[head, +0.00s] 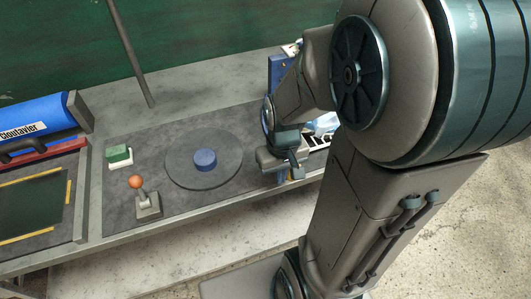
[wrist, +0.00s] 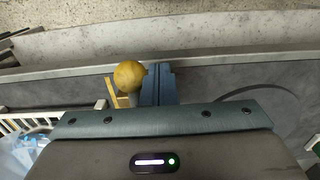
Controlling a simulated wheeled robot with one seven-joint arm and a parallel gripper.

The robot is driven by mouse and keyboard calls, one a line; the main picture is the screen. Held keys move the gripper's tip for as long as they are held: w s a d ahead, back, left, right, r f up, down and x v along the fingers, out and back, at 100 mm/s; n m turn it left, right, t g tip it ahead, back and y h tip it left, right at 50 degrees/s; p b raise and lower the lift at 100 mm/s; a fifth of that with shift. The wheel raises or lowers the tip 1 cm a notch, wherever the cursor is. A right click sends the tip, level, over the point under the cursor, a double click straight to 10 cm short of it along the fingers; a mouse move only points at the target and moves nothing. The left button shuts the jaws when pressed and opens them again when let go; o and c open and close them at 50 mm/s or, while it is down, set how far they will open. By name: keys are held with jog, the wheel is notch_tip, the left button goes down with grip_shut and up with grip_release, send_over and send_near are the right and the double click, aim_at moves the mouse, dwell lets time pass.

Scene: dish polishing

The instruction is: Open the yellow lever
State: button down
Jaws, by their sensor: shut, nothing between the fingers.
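The yellow lever's round knob (wrist: 130,76) is in the wrist view, just left of my gripper's fingertips (wrist: 158,84). The knob and the fingers look very close; I cannot tell if they touch. The fingers are shut with nothing between them. In the head view my gripper (head: 297,173) is low over the right part of the bench. Only a small yellow bit (head: 291,178) shows by it there; the rest of the lever is hidden behind the gripper and arm.
A dark round disc (head: 180,175) bears a blue cylinder (head: 205,159) left of my gripper. Farther left are an orange-knobbed lever (head: 136,182) and a green block (head: 118,154). A blue upright panel (head: 275,76) stands behind. The bench's front edge (head: 150,232) is clear.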

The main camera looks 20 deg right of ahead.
jog(key=shift+d, duration=0.1)
jog(key=shift+s+d, duration=0.25)
jog(key=shift+d, duration=0.25)
jog(key=shift+a, duration=0.15)
dwell(0.3)
jog(key=s+a+r, duration=0.3)
jog(key=s+r, duration=0.2)
jog(key=r, duration=0.2)
jog(key=shift+a, duration=0.4)
dwell(0.5)
